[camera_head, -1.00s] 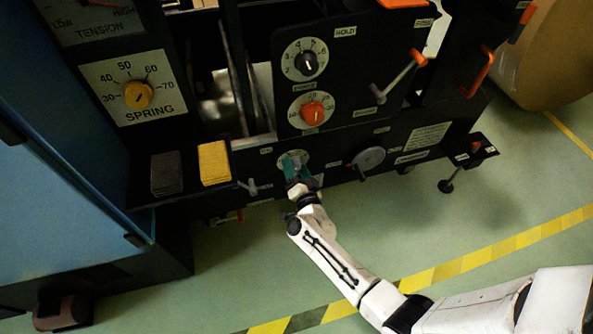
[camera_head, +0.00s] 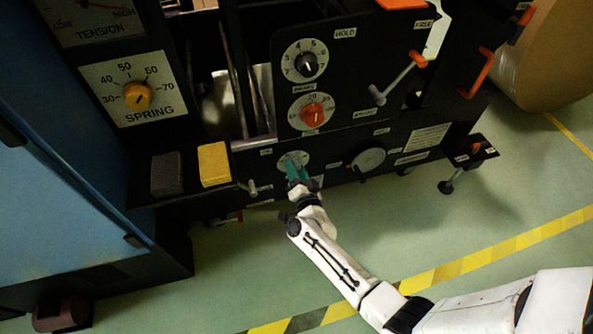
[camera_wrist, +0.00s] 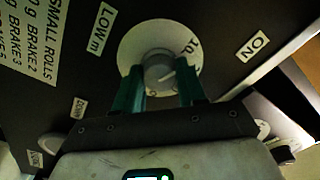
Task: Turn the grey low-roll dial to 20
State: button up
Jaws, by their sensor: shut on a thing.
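The grey low-roll dial (camera_wrist: 157,68) shows in the wrist view on a round white plate (camera_wrist: 132,46) beside a "LOW m" label. A number that looks like 10 is visible at the plate's upper right; other numbers are hidden or unreadable. A light mark on the dial's face points toward the right, but I cannot read its value. My gripper (camera_wrist: 160,92) has its teal fingers on both sides of the dial and is shut on it. In the head view, my gripper (camera_head: 297,168) covers the lower part of the dial plate (camera_head: 291,157).
A small lever (camera_head: 250,188) stands left of my gripper, and a grey round knob (camera_head: 369,159) stands right. A yellow block (camera_head: 213,164) lies on the ledge. The floor in front is open.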

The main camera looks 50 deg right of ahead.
jog(key=shift+m, duration=0.3)
jog(key=shift+m+b, duration=0.9)
jog(key=shift+m, duration=3.1)
jog(key=o, duration=1)
jog(key=shift+o, duration=0.2)
jog(key=p+v, duration=0.3)
jog(key=v, duration=0.7)
jog(key=shift+s+a, duration=0.3)
